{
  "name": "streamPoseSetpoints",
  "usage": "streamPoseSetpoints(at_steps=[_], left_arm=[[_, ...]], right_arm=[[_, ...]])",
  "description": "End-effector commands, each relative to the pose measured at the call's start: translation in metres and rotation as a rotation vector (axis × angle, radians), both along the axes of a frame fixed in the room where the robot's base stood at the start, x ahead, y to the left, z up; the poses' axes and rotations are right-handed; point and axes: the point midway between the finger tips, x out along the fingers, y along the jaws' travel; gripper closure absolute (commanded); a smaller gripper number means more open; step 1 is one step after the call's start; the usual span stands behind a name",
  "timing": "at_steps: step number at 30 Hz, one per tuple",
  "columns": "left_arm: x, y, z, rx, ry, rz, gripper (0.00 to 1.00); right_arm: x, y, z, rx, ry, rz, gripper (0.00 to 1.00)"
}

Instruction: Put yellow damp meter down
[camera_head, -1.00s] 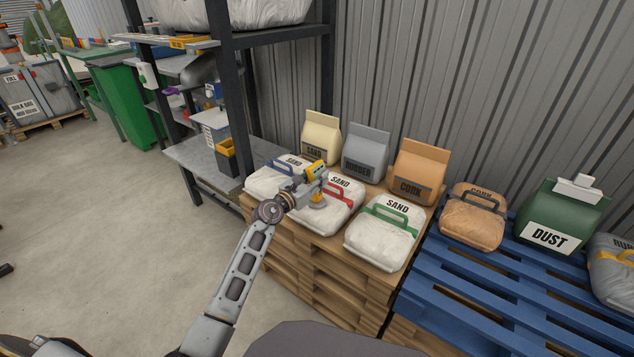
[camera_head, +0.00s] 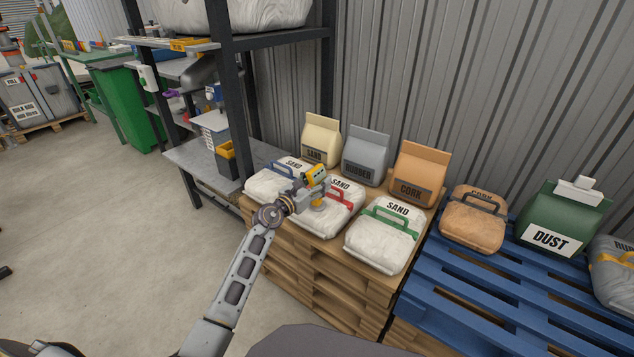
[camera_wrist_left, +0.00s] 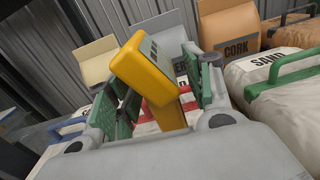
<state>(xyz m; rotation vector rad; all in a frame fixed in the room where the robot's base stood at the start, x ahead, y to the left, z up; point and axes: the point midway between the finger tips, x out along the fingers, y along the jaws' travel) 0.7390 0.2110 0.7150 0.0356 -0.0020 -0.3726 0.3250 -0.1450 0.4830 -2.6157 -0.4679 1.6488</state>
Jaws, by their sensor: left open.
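The yellow damp meter (camera_head: 315,173) is over the middle white sand bag (camera_head: 337,217), the one with the red handle. In the left wrist view the meter (camera_wrist_left: 147,75) stands tilted, its dark display near the top. My left gripper (camera_head: 308,193) is open around it, with green finger pads (camera_wrist_left: 158,98) on both sides. The meter's lower end is hidden by the gripper body, so I cannot tell whether it rests on the bag. My right gripper is not in view.
White sand bags with blue (camera_head: 270,181) and green (camera_head: 381,240) handles lie on either side on the wooden pallets (camera_head: 327,283). Upright sand, rubber and cork (camera_head: 420,166) bags stand behind. A blue pallet (camera_head: 440,290) is at right, a dark shelf post (camera_head: 232,100) at left.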

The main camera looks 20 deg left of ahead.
Motion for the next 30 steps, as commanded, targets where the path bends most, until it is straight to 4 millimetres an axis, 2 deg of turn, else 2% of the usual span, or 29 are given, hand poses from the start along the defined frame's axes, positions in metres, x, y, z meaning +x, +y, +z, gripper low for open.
streamPoseSetpoints(at_steps=[11,30], left_arm=[[-0.005,0.002,0.003,0.0,0.001,0.0,0.48],[-0.056,0.022,0.003,0.003,0.001,0.0,0.48]], right_arm=[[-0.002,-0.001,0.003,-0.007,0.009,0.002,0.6],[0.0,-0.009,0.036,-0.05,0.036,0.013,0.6]])
